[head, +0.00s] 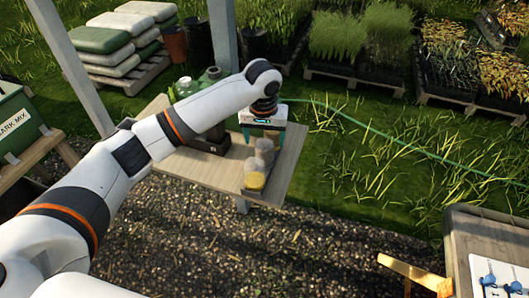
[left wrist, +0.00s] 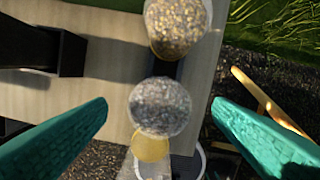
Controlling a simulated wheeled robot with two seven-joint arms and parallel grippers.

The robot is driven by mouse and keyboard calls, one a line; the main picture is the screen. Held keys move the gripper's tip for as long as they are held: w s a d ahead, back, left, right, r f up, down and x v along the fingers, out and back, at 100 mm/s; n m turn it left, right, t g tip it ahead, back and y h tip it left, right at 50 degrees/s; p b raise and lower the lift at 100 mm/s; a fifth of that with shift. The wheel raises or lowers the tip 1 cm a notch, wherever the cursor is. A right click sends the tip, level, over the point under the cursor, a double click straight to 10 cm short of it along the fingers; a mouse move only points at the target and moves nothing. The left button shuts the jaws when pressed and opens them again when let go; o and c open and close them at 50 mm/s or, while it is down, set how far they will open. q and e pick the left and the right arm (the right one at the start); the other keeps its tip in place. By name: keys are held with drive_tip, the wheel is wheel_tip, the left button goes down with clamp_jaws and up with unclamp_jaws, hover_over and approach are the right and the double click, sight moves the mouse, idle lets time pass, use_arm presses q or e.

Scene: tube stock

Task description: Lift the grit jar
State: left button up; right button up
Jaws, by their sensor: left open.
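A row of round, clear jars stands at the right end of the wooden table. In the left wrist view a grey speckled jar (left wrist: 160,105), which looks like the grit jar, is in the middle. A golden-brown speckled jar (left wrist: 178,25) is above it and a yellow-filled jar (left wrist: 150,148) below, partly hidden. In the head view the grey jar (head: 264,156) is behind the yellow-filled jar (head: 254,179). My left gripper (head: 260,138) is above the jars, teal fingers open either side of the grey jar, with nothing held. My right gripper is out of view.
The wooden table (head: 200,166) also carries a dark box (head: 212,142) and green bottles left of the jars. Grass and plant trays lie beyond. A bench (head: 490,240) with blue fittings stands at lower right. Gravel lies in front.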

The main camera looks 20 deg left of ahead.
sight(264, 142)
use_arm(q)
drive_tip(key=shift+w+f, duration=0.15)
drive_tip(key=shift+f, duration=1.05)
drive_tip(key=shift+w+f, duration=0.1)
drive_tip(key=shift+f, duration=1.05)
drive_tip(key=c, duration=1.1)
